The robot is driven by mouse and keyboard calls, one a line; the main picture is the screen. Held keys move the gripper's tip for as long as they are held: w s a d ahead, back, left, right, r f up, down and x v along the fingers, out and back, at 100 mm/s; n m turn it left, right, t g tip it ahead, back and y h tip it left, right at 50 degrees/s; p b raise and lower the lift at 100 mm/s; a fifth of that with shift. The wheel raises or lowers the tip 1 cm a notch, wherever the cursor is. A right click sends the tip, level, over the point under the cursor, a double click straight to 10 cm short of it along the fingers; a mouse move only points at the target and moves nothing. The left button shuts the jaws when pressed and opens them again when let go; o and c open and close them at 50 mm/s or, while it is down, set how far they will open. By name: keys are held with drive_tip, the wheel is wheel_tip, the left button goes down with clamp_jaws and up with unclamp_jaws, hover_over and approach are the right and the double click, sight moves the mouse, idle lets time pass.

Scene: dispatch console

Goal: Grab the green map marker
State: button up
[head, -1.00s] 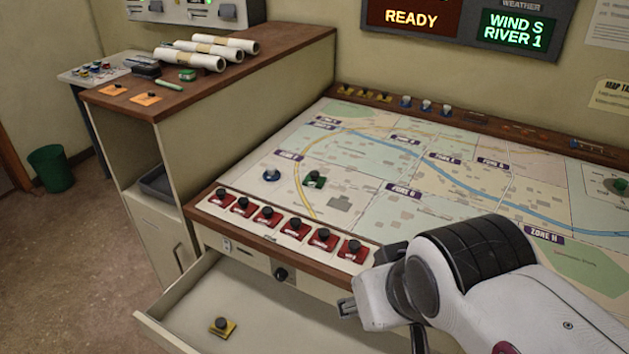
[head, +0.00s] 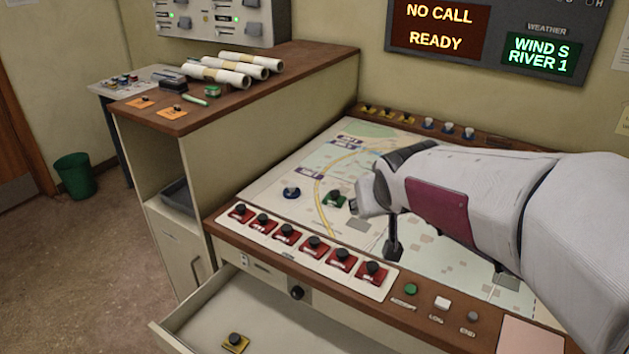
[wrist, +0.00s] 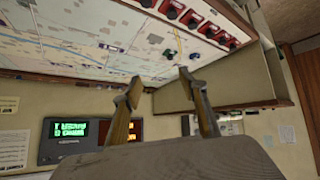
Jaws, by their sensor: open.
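The green map marker (head: 335,200) has a dark knob and sits on the map in the head view, just left of my arm's end. In the head view my arm reaches in from the right over the map, and the gripper fingers are mostly hidden. A blue marker (head: 291,193) sits left of the green one on the map.
A strip of several red markers (head: 314,247) lines the map's front edge. An open drawer (head: 280,325) below holds a yellow marker (head: 235,343). A wooden-topped cabinet (head: 300,70) with paper rolls (head: 250,65) rises at the left. Another small green item (head: 212,91) lies on it.

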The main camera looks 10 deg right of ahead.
drive_tip(key=w+d+f+t, duration=0.1)
drive_tip(key=w+f, duration=0.1)
drive_tip(key=w, duration=0.4)
drive_tip(key=w+d+f, duration=0.1)
drive_tip(key=w+d, duration=0.1)
drive_tip(key=w, duration=0.4)
drive_tip(key=w+d+f+n+t+y, duration=0.2)
drive_tip(key=w+f, duration=0.9)
drive_tip(key=w, duration=0.2)
drive_tip(key=t+y, duration=0.1)
drive_tip(key=y, duration=0.1)
approach(335, 193)
drive_tip(key=shift+w+a+f, duration=0.3)
drive_tip(key=shift+a+f, duration=0.1)
drive_tip(key=shift+f, duration=0.15)
drive_tip(key=shift+w, duration=0.1)
drive_tip(key=shift+x, duration=1.25)
drive_tip(key=shift+w+d, duration=0.1)
drive_tip(key=shift+w, duration=0.1)
drive_tip(key=shift+d+x, duration=0.15)
drive_tip(key=shift+x, duration=1.05)
drive_tip(key=shift+d+x, duration=0.2)
drive_tip(key=shift+x, duration=1)
drive_tip(key=shift+w+a+r, duration=0.1)
drive_tip(key=shift+a+r, duration=0.05)
drive_tip(key=shift+r, duration=0.05)
